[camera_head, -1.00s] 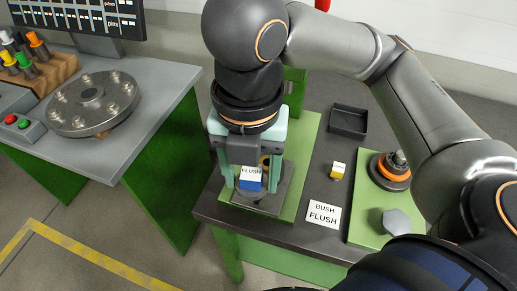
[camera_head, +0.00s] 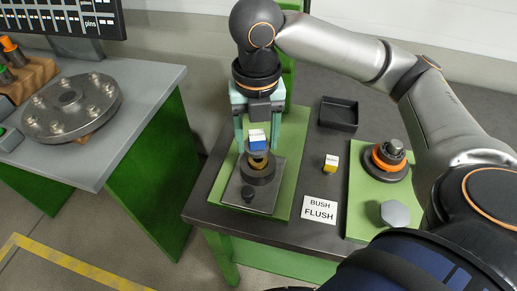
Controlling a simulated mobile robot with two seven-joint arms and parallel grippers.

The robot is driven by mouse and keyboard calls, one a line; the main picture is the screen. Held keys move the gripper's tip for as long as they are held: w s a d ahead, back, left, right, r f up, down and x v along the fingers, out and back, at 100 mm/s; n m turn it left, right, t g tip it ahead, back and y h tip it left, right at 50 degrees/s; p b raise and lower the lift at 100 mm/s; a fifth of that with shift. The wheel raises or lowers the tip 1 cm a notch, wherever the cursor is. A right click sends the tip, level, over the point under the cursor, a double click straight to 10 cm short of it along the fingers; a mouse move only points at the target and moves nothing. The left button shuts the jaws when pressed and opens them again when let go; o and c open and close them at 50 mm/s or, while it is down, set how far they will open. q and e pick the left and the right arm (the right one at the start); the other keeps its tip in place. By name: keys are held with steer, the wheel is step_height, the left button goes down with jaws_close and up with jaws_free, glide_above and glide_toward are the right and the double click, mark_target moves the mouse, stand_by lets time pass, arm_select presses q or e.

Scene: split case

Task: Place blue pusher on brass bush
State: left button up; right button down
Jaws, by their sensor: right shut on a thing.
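The blue pusher (camera_head: 258,145), a blue block with a white labelled top, is between the fingers of my right gripper (camera_head: 258,142). The gripper is shut on it and points down. The pusher hides the back of the bush. I cannot tell whether pusher and bush touch. My left gripper is not in view.
A yellow-and-white block (camera_head: 331,163), a "BUSH FLUSH" card (camera_head: 320,210) and an empty black tray (camera_head: 339,114) are right of the fixture. A green board (camera_head: 370,215) holds an orange-ringed part and a grey hexagonal piece.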

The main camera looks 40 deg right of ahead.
mark_target(258, 130)
steer(key=f, duration=0.2)
steer(key=w+d+f, duration=0.1)
steer(key=f, duration=0.1)
steer(key=shift+d+b, duration=0.1)
steer(key=shift+b, duration=0.3)
steer(key=shift+f, duration=0.45)
steer(key=shift+f, duration=0.15)
steer(key=shift+c, duration=0.7)
jaws_free()
step_height(258, 130, up, 8)
steer(key=shift+f+p, duration=0.1)
steer(key=shift+p, duration=0.6)
